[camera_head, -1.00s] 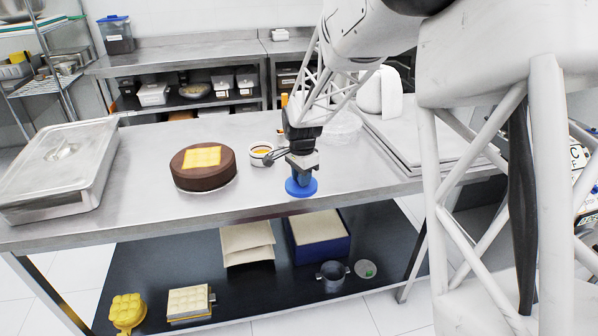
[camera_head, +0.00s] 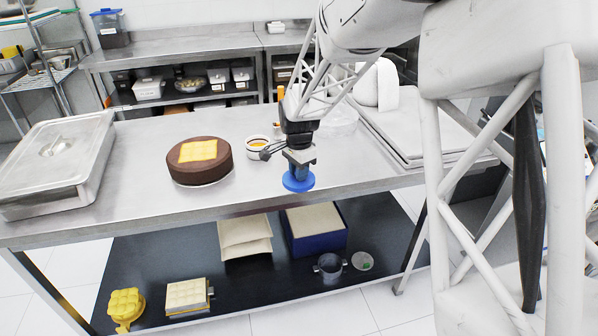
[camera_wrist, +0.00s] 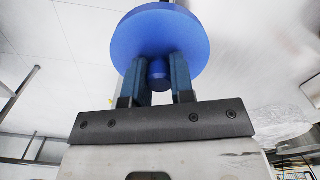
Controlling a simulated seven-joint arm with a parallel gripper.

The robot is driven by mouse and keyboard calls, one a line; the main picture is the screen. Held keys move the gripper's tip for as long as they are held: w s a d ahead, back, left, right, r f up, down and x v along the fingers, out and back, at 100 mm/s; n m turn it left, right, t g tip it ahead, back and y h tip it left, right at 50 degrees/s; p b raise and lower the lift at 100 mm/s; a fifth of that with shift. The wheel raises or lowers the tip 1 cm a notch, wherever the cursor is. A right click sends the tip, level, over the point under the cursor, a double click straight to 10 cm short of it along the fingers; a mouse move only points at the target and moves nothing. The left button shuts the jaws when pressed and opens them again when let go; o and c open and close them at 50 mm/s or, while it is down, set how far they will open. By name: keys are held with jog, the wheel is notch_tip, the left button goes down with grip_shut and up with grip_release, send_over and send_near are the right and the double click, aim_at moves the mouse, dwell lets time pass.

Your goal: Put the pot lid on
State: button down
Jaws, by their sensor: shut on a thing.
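My gripper (camera_head: 299,166) is shut on the knob (camera_wrist: 158,74) of a blue round lid (camera_head: 298,182). The lid is held flat below the fingers near the front edge of the steel table. In the wrist view the lid (camera_wrist: 160,38) is a wide blue disc with its knob between the two fingers. A small grey pot (camera_head: 330,267) with side handles stands on the dark lower shelf, below and slightly right of my gripper. Its top appears open. A small round disc with a green middle (camera_head: 363,261) lies to its right.
On the steel table (camera_head: 245,182) are a brown cake (camera_head: 200,171), a small white bowl (camera_head: 258,153) and a large lidded pan (camera_head: 50,165). The lower shelf holds a blue box (camera_head: 318,244), beige packets (camera_head: 246,247) and yellow waffle-like items (camera_head: 125,305). The tabletop lies above the pot.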

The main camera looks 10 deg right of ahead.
jog(key=w+a+r, duration=0.2)
jog(key=w+a, duration=0.1)
jog(key=w, duration=0.5)
jog(key=w+a+r, duration=0.2)
jog(key=w+a, duration=0.1)
jog(key=w, duration=0.6)
jog(key=w+a+r, duration=0.2)
jog(key=w, duration=0.7)
jog(key=shift+a+r, duration=0.25)
jog(key=shift+a, duration=0.15)
jog(key=shift+s+f, duration=0.1)
jog(key=shift+f, duration=0.05)
jog(key=shift+f, duration=2.4)
jog(key=shift+f, duration=1)
jog(key=c, duration=0.9)
grip_release()
jog(key=shift+r, duration=0.1)
jog(key=shift+r, duration=3.8)
